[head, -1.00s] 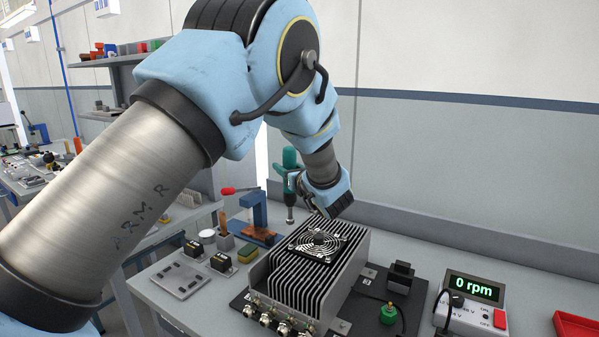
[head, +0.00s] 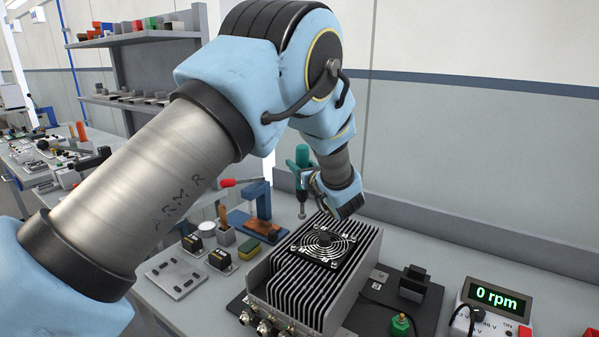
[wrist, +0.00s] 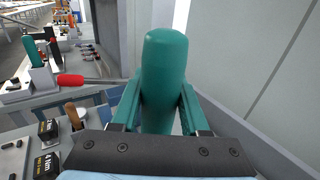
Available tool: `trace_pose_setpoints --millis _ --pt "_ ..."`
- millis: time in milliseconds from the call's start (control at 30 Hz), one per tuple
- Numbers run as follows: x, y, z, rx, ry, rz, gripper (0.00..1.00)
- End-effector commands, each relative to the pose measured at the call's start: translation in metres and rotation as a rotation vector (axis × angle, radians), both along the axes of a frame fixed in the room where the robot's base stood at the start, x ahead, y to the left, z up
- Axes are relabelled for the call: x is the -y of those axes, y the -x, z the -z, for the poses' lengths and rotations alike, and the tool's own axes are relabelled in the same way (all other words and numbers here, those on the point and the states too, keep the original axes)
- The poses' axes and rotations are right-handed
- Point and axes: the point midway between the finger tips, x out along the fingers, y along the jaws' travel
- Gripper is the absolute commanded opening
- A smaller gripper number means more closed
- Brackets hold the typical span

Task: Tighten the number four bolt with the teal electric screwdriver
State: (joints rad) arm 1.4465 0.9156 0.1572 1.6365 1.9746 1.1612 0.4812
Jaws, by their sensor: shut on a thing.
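My gripper (head: 311,185) is shut on the teal electric screwdriver (head: 302,160), which it holds upright. In the wrist view the screwdriver's teal body (wrist: 164,75) stands between the two fingers. Its grey lower end (head: 302,204) points down, at the back left of the finned heatsink unit (head: 290,283). A fan (head: 325,247) with bolts at its corners sits on top of the heatsink. The bolts' number marks are too small to read, so I cannot tell which is number four. The screwdriver tip appears apart from the fan.
A meter (head: 493,298) reading 0 rpm stands at the right.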

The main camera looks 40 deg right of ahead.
Motion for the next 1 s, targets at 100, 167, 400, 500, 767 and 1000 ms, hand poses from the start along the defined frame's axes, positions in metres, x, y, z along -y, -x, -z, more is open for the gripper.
trace_pose_setpoints --millis 100,167,400,500,767,1000 --pt "0.0 -0.001 0.015 0.002 0.001 -0.002 0.0" --pt "0.0 -0.001 0.019 0.002 0.002 -0.001 0.0" --pt "0.0 -0.001 0.023 0.002 0.003 0.0 0.0" --pt "0.0 -0.001 0.023 0.002 0.003 0.0 0.0" --pt "0.0 0.001 0.023 0.002 0.003 0.0 0.0" --pt "0.0 0.002 0.04 0.001 0.0 0.0 0.0"
